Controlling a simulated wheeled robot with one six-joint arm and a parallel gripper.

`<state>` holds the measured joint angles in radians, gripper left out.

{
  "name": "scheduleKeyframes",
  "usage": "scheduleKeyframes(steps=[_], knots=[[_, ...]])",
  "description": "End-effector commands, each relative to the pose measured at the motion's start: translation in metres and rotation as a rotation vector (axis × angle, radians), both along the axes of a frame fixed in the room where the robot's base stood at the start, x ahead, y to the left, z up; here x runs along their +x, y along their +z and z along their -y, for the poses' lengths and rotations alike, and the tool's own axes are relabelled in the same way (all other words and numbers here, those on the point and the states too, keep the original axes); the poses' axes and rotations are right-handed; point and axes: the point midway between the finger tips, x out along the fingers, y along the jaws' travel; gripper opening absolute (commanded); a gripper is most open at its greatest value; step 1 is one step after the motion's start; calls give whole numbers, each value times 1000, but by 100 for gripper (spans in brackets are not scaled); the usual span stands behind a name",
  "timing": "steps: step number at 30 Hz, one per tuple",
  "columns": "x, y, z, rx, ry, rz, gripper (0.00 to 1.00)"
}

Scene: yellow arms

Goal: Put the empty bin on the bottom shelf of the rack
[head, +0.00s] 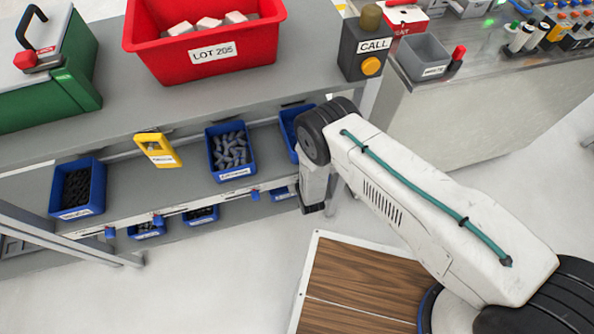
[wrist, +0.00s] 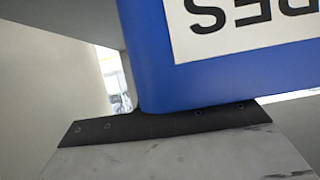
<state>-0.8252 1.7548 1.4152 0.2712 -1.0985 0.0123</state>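A blue bin (head: 288,118) sits at the right end of the rack's upper shelf, partly hidden by my arm; the little of its inside that shows is plain blue. In the wrist view a blue bin (wrist: 160,50) with a white label, upside down and ending in "RES", fills the upper right, very close. A dark plate on a pale body (wrist: 165,155) lies right below it. My gripper's fingers cannot be made out in either view, so I cannot tell whether they grip the bin. The rack's bottom shelf (head: 170,240) holds several blue bins, one at its right end (head: 283,193).
The upper shelf also carries a bin of dark parts (head: 77,188), a bin of grey parts (head: 230,150) and a yellow holder (head: 157,150). A red LOT 205 bin (head: 205,45) and CALL box (head: 370,45) stand above. Bare bottom-shelf stretches show between the lower bins.

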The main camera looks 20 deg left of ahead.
Motion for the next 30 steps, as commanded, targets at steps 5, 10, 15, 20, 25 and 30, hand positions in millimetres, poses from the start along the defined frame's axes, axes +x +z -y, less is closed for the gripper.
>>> scheduleKeyframes(steps=[5, 10, 15, 20, 25, 30], knots=[[16, -1, 0, 1, -1, 1, 0], [17, -27, 0, -1, 1, -1, 0], [18, -37, -1, 0, 1, 0, 0], [18, -37, -1, 0, 1, 0, 0], [18, -40, -1, -1, 1, -1, 0], [18, -39, -1, -1, 1, -1, 25]])
